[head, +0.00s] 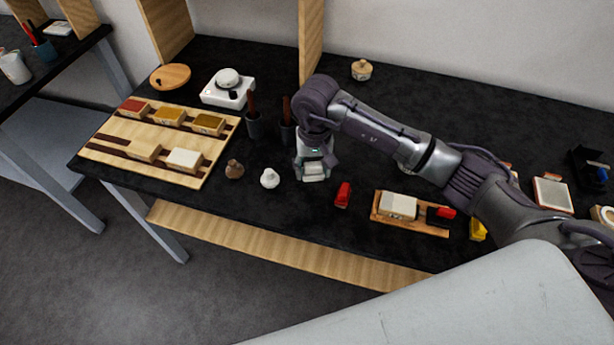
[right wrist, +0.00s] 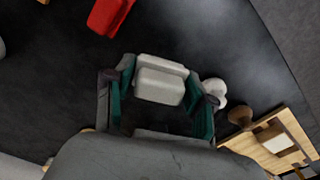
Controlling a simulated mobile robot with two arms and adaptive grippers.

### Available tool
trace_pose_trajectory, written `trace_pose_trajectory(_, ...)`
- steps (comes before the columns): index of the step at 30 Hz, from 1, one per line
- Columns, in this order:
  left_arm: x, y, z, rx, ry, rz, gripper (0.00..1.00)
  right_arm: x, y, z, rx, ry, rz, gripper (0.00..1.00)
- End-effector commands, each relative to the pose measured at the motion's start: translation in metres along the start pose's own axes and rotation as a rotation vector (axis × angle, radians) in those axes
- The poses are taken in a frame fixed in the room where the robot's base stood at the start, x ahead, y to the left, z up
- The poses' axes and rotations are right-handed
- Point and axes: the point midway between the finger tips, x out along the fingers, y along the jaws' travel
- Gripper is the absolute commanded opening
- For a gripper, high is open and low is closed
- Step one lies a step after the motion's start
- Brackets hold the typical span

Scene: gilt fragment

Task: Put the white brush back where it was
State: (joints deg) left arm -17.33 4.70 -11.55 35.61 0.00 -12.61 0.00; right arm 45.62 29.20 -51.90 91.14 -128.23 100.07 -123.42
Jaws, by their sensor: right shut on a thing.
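My right gripper (head: 314,172) is shut on a pale, block-shaped thing, probably the white brush (right wrist: 160,82). It shows between the two fingers in the right wrist view, with a stepped shape. In the head view the gripper points down near the middle of the dark table, right of a small white knob-shaped piece (head: 270,178). I cannot tell if the held thing touches the table. A wooden board (head: 112,128) at the left bears red-, yellow- and olive-topped blocks, a tan block (head: 145,151) and a white-topped block (head: 185,160). My left gripper is not in view.
Dark cups with handles (head: 254,125) stand behind the gripper. A brown knob-shaped piece (head: 235,169) is left of the white one. A red item (head: 343,195) lies to the right, beside a wooden tray (head: 375,212) with a white block (head: 398,205). A white device (head: 228,92) stands behind the board.

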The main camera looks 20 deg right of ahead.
Motion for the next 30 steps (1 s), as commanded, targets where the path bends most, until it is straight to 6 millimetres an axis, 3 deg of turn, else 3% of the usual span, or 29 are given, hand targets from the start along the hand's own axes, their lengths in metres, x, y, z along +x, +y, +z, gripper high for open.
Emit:
trace_pose_trajectory(5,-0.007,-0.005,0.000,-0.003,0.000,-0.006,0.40,0.009,-0.015,0.005,0.001,-0.001,0.000,0.23)
trace_pose_trajectory(15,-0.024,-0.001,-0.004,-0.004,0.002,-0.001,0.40,0.048,-0.015,0.005,0.002,-0.002,0.001,0.23)
trace_pose_trajectory(27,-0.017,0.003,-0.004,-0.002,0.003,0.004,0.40,0.055,-0.014,0.004,0.001,0.002,0.001,0.23)
trace_pose_trajectory(28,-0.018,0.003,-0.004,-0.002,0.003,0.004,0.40,0.054,-0.014,0.004,0.001,0.002,0.001,0.58)
trace_pose_trajectory(30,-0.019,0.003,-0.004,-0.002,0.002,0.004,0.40,0.053,-0.014,0.004,0.001,0.001,0.000,0.70)
